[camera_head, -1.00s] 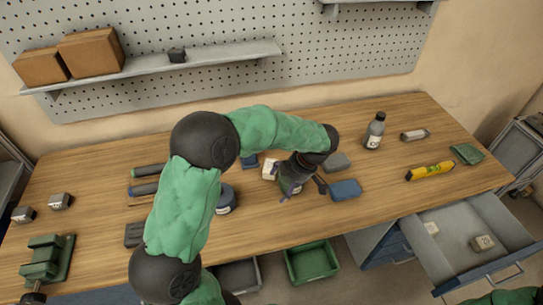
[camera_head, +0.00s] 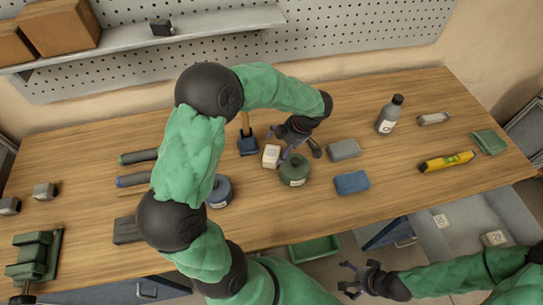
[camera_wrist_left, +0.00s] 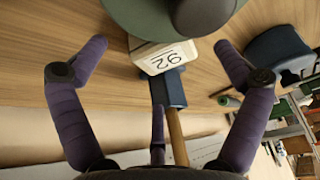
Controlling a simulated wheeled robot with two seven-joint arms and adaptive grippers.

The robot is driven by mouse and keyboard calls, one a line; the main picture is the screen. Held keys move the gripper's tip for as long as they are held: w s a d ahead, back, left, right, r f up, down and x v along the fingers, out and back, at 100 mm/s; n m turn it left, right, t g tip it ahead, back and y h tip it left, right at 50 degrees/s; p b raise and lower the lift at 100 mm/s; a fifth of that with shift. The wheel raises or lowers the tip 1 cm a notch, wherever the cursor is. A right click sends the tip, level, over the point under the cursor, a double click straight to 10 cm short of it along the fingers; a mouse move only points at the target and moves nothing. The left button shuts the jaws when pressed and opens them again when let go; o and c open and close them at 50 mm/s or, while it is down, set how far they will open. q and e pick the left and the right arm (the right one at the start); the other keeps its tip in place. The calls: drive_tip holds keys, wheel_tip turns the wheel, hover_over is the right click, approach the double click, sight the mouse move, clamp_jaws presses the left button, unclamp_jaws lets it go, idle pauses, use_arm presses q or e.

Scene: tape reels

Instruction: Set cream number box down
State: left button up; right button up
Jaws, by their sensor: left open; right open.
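The cream number box (camera_head: 271,156) stands on the wooden table, just left of a green reel (camera_head: 294,169). In the left wrist view the cream box (camera_wrist_left: 163,57) shows the number 92, and the green reel (camera_wrist_left: 125,18) partly covers it. My left gripper (camera_head: 303,150) is open just above and behind the reel, to the right of the box. Its spread purple fingers (camera_wrist_left: 160,62) hold nothing in the left wrist view. My right gripper (camera_head: 352,280) is open and empty in front of the table, at the lower right.
A blue block with a wooden handle (camera_head: 248,146) is behind the box. A blue reel (camera_head: 220,192) lies to the left. Grey (camera_head: 343,150) and blue (camera_head: 352,183) blocks lie to the right. An open drawer (camera_head: 465,218) holds two cream cubes. The front middle of the table is clear.

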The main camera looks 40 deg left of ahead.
sight(274, 154)
use_arm(q)
drive_tip(key=shift+a+b+x, duration=0.15)
drive_tip(key=shift+b+x, duration=0.1)
drive_tip(key=shift+x, duration=1.15)
drive_tip(key=shift+a+b+x, duration=0.15)
drive_tip(key=shift+b+x, duration=0.1)
drive_tip(key=shift+x, duration=1.15)
drive_tip(key=shift+s+r, duration=0.15)
drive_tip(key=shift+s, duration=0.05)
drive_tip(key=c, duration=1.2)
